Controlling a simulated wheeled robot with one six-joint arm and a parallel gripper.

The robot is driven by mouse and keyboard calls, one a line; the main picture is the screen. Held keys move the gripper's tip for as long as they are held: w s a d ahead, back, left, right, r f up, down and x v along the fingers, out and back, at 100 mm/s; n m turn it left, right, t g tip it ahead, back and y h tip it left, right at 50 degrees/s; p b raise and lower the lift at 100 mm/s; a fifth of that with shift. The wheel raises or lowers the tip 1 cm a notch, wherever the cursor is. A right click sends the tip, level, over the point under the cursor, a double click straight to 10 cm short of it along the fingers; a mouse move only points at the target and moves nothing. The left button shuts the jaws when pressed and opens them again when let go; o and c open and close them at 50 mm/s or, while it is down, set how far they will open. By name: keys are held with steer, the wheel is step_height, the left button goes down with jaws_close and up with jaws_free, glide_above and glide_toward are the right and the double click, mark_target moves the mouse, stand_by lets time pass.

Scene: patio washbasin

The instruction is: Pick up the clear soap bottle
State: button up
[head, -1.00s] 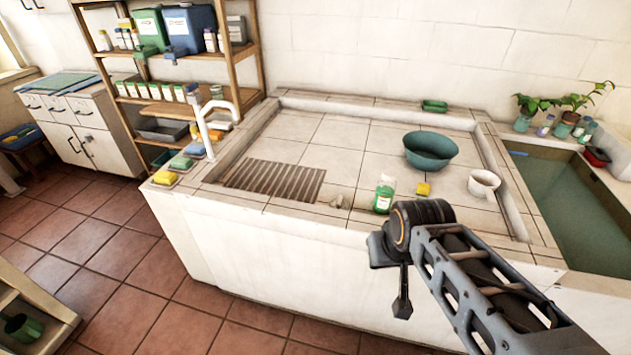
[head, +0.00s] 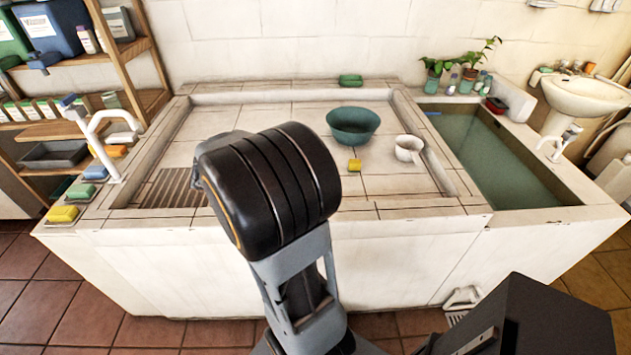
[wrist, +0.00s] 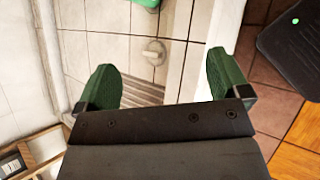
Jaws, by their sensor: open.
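The clear soap bottle does not show in the head view now; my arm's black joint stands in front of that part of the basin's front edge. In the head view my gripper is hidden behind the arm.
A water trough (head: 500,160) lies to the right. A white tap (head: 103,145) and several soaps stand at the left edge.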

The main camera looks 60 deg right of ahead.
steer(key=d+f+n+h, duration=0.2)
steer(key=d+f, duration=0.3)
steer(key=d, duration=0.8)
steer(key=d+f+n+h, duration=0.2)
steer(key=d+f+n, duration=0.3)
steer(key=d, duration=0.8)
steer(key=shift+w+n+g+h+p, duration=0.3)
steer(key=shift+w+g, duration=0.05)
steer(key=shift+g, duration=0.05)
